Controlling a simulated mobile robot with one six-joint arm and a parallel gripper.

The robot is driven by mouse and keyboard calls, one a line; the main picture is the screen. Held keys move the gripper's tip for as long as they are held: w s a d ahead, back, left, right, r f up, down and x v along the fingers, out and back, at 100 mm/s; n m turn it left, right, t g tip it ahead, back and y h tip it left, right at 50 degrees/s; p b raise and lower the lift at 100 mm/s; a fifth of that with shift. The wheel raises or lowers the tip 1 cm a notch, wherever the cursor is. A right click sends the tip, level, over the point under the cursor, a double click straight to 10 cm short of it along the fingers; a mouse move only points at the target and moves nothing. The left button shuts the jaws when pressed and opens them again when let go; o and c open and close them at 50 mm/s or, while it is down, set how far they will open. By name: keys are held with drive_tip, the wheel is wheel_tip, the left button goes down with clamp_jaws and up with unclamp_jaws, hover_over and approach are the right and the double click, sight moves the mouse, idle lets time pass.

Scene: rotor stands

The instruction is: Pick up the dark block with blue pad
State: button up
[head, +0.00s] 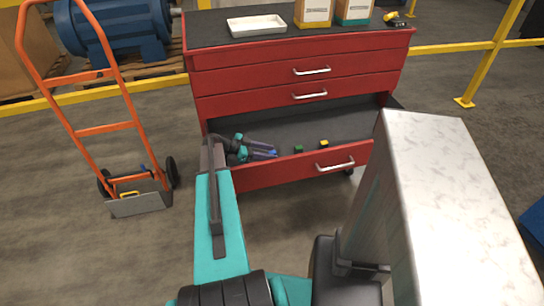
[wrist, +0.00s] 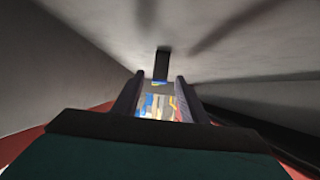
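The dark block with blue pad shows in the wrist view (wrist: 161,64) as a narrow dark shape with a blue patch at its lower end. It stands ahead, between the lines of my two fingers, with a gap on each side. In the head view only a bit of blue (head: 273,152) shows at my fingertips; the rest of the block is hidden or too small to tell. My gripper (head: 275,148) is open, low inside the open bottom drawer (head: 240,177). Its fingers also show in the wrist view (wrist: 160,78), apart and empty.
A block with a green pad (head: 298,149) and one with a yellow pad (head: 324,143) lie right of my gripper in the drawer. The red cabinet (head: 255,83) overhangs the drawer's back. A white tray (head: 256,25) and boxes stand on top. An orange hand truck (head: 107,129) stands left.

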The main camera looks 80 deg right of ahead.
sight(280, 154)
drive_tip(key=shift+s+f, duration=0.1)
drive_tip(key=shift+s, duration=0.1)
drive_tip(key=shift+d, duration=0.1)
drive_tip(key=shift+p+x, duration=0.9)
drive_tip(key=shift+x, duration=1.7)
clamp_jaws()
wheel_tip(280, 154, up, 10)
drive_tip(key=b, duration=0.2)
